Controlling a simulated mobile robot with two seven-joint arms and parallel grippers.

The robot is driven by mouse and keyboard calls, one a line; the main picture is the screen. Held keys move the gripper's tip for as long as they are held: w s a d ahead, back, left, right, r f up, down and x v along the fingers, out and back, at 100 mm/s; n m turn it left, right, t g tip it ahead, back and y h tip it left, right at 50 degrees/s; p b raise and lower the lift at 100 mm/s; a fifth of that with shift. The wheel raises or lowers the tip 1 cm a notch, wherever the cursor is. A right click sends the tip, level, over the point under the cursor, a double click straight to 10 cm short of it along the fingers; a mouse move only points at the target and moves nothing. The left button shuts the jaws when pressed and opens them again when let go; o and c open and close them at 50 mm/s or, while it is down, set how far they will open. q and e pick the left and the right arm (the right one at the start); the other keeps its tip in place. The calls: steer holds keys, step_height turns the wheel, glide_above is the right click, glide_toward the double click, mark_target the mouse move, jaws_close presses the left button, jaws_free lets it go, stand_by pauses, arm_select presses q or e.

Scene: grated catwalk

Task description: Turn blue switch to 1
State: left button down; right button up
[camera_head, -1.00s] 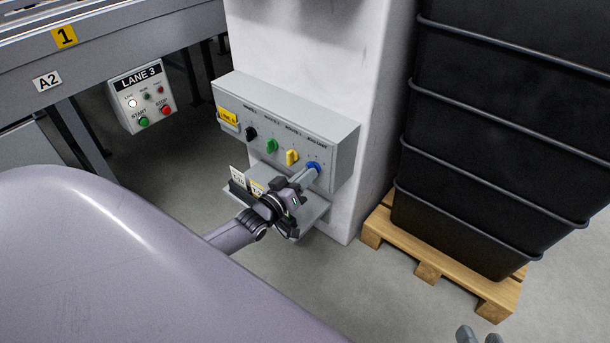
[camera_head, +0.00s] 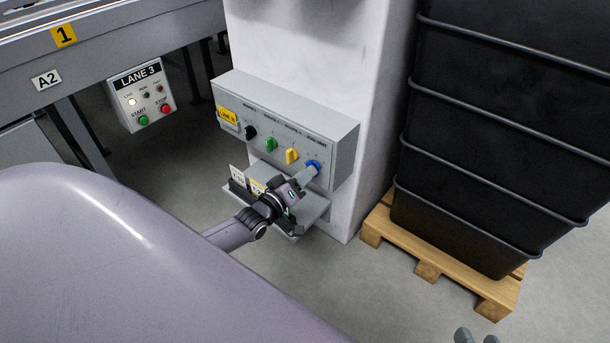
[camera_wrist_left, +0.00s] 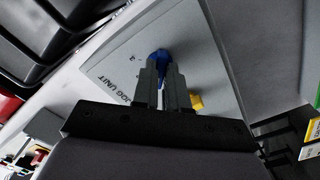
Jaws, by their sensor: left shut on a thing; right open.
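The blue switch (camera_head: 312,166) is the rightmost knob on the grey control box (camera_head: 338,176) mounted on the pale column. My left gripper (camera_head: 307,174) is shut on the blue switch. In the left wrist view the blue switch (camera_wrist_left: 160,57) shows between and just past the tips of my left gripper (camera_wrist_left: 162,68), beside the "JOG UNIT" lettering. The fingers cover much of the knob, so its exact pointing is hard to read. My right gripper (camera_head: 475,336) shows only as fingertips at the bottom edge, apart from everything.
Yellow (camera_head: 292,156), green (camera_head: 271,144) and black (camera_head: 251,132) knobs sit left of the blue one. A small shelf (camera_head: 310,212) juts out below the box. Stacked black bins (camera_head: 480,130) on a wooden pallet (camera_head: 428,271) stand at right. A LANE 3 panel (camera_head: 142,96) hangs at left.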

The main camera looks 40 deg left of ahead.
arm_select(q)
steer(key=c, duration=1.2)
jaws_free()
steer(key=shift+o, duration=0.2)
arm_select(e)
steer(key=shift+w+r, duration=0.1)
arm_select(q)
steer(key=s+p, duration=0.2)
steer(key=s, duration=0.5)
steer(key=shift+a+p, duration=0.3)
steer(key=shift+p, duration=0.05)
arm_select(e)
steer(key=shift+s+d+r+n+h, duration=0.2)
steer(key=shift+d+h, duration=0.1)
steer(key=shift+d, duration=0.25)
steer(key=shift+s+d+r+n+h, duration=0.15)
steer(key=shift+d+h, duration=0.15)
steer(key=shift+d, duration=0.25)
arm_select(q)
steer(key=shift+s, duration=0.1)
arm_select(e)
steer(key=shift+f, duration=0.1)
